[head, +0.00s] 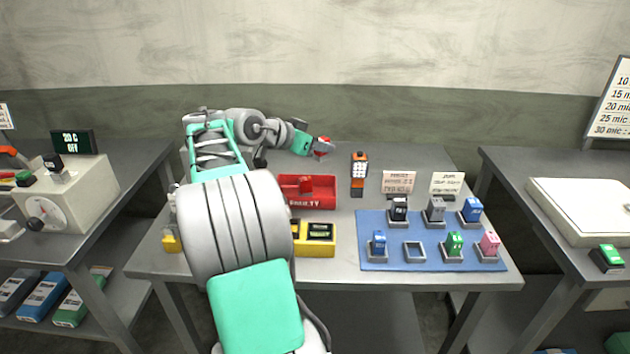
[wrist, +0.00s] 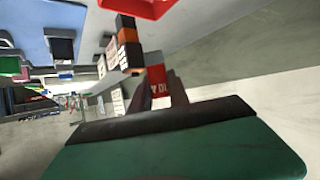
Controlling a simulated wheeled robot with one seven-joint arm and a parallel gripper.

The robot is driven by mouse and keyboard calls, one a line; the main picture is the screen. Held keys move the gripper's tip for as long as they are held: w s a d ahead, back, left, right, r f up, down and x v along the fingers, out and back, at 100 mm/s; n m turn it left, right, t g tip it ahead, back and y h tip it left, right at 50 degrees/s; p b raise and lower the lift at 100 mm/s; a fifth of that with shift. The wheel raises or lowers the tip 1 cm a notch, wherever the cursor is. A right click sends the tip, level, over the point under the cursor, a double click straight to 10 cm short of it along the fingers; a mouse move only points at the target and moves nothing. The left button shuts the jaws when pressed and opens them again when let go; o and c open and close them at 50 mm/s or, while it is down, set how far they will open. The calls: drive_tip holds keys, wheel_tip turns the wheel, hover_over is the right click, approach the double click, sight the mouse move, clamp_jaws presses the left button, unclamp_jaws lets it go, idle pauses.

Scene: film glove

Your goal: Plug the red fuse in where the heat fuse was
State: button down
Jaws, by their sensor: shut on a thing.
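A red fuse with white lettering (wrist: 158,82) is between my gripper's fingers in the wrist view. In the head view my gripper (head: 322,147) is held above the back of the middle table, shut on this fuse (head: 321,154). The blue mat (head: 385,222) lies at the table's right front. One square socket (head: 414,252) in its front row is empty. Beside it stand a blue fuse (head: 378,244), a green fuse (head: 454,243) and a pink fuse (head: 490,243). The back row holds a black (head: 398,209), a grey (head: 436,210) and a blue fuse (head: 472,210).
A red tray (head: 325,195) with lettering sits left of the mat, a yellow box (head: 316,249) in front of it. An orange and black device (head: 359,172) stands near the table's back. Two small signs (head: 398,181) (head: 447,184) stand behind the mat. My arm covers the table's left part.

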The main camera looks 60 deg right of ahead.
drive_tip(key=d+f, duration=0.3)
drive_tip(key=d, duration=0.1)
drive_tip(key=w+d+f+p, duration=0.1)
drive_tip(key=d+f, duration=0.2)
drive_tip(key=d, duration=0.1)
drive_tip(key=w+d+f+p, duration=0.1)
drive_tip(key=d+f, duration=0.2)
drive_tip(key=d, duration=0.1)
drive_tip(key=shift+w+d, duration=0.1)
drive_tip(key=shift+d, duration=0.25)
drive_tip(key=shift+d+f, duration=0.2)
drive_tip(key=shift+f, duration=0.05)
drive_tip(key=shift+w+f, duration=0.1)
drive_tip(key=shift+f, duration=1.7)
drive_tip(key=c, duration=1.3)
unclamp_jaws()
drive_tip(key=shift+o, duration=0.2)
